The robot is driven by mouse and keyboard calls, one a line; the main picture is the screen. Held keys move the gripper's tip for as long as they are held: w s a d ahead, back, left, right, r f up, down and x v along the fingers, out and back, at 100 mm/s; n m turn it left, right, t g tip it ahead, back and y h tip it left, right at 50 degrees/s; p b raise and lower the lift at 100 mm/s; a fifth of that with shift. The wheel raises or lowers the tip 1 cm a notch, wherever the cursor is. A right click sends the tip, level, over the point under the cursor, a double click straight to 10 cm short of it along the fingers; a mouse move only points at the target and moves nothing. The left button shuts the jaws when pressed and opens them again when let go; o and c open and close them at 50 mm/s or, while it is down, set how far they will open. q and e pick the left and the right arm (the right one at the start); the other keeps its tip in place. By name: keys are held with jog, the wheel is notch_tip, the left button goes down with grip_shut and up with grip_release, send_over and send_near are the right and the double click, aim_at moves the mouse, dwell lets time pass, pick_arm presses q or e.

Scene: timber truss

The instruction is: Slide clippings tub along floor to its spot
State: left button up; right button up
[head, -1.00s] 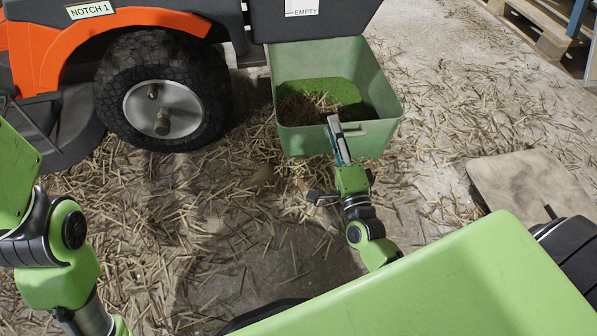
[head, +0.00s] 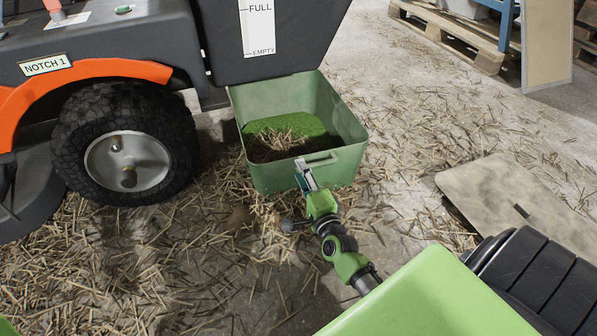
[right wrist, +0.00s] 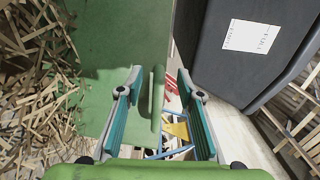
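The green clippings tub (head: 345,120) stands on the floor beside the mower, partly under its dark hopper (head: 285,38). Grass and straw-like clippings lie inside it. A handle (head: 318,160) sticks out from its near wall. My right gripper (head: 304,176) is at that near wall, by the handle. In the right wrist view the fingers of the right gripper (right wrist: 160,85) are wide apart, with the tub's green handle (right wrist: 150,100) between them and gaps visible. The tub's wall (right wrist: 110,45) shows beyond. My left gripper is out of view.
The mower's rear wheel (head: 127,160) stands left of the tub, under a "NOTCH 1" label (head: 46,65). Straw litters the floor. A flat tan board (head: 510,200) lies at right. Pallets (head: 450,35) and an upright panel (head: 547,45) stand at back right.

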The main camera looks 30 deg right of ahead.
jog(key=shift+b+x, duration=0.45)
jog(key=shift+x, duration=1.1)
